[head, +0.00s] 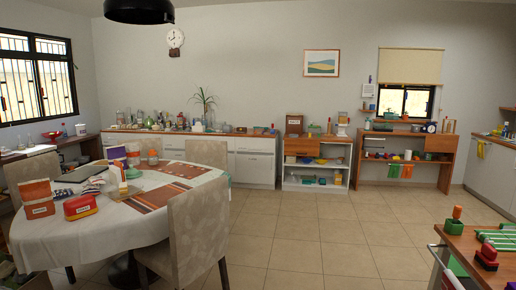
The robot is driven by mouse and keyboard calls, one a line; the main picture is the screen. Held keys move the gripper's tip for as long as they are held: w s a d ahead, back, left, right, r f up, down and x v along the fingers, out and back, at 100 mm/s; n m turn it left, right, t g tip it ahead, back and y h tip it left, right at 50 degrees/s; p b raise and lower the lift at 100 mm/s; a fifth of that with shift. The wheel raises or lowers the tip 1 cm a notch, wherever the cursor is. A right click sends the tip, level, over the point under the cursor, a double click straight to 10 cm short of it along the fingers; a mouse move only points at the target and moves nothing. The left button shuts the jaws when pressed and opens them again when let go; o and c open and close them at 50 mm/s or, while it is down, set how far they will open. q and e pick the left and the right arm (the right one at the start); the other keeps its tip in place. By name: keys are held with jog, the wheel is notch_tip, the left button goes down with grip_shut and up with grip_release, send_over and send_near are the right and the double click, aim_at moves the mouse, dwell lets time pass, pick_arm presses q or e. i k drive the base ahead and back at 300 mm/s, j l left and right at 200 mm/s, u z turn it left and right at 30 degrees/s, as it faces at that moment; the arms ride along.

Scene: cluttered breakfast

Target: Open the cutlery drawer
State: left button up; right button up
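I cannot tell which drawer is the cutlery drawer, as no label is readable. A long white sideboard (257,167) stands against the back wall with drawer fronts along its upper part. To its right, a low open-shelf unit (286,180) has an orange-brown wooden drawer front (301,146) under its top. Further right, a wooden desk (448,165) has an orange-brown front (440,144) at its upper right. All these fronts look closed from here, though they are small and far. Neither of my grippers is in view.
A dining table (130,226) with a white cloth and cluttered top fills the left, with chairs (198,228) around it. A wooden table (470,248) with green racks stands at the near right. Tiled floor (310,235) lies clear between them, up to the back wall furniture.

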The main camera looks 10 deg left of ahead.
aim_at(242, 144)
jog(key=i, duration=3.1)
jog(key=i+u, duration=0.1)
jog(key=i, duration=0.6)
jog(key=i+u, duration=0.1)
jog(key=i, duration=0.65)
jog(key=i+l+u, duration=0.1)
jog(key=i, duration=0.6)
jog(key=i+u, duration=0.45)
jog(key=i, duration=1.75)
jog(key=l, duration=0.1)
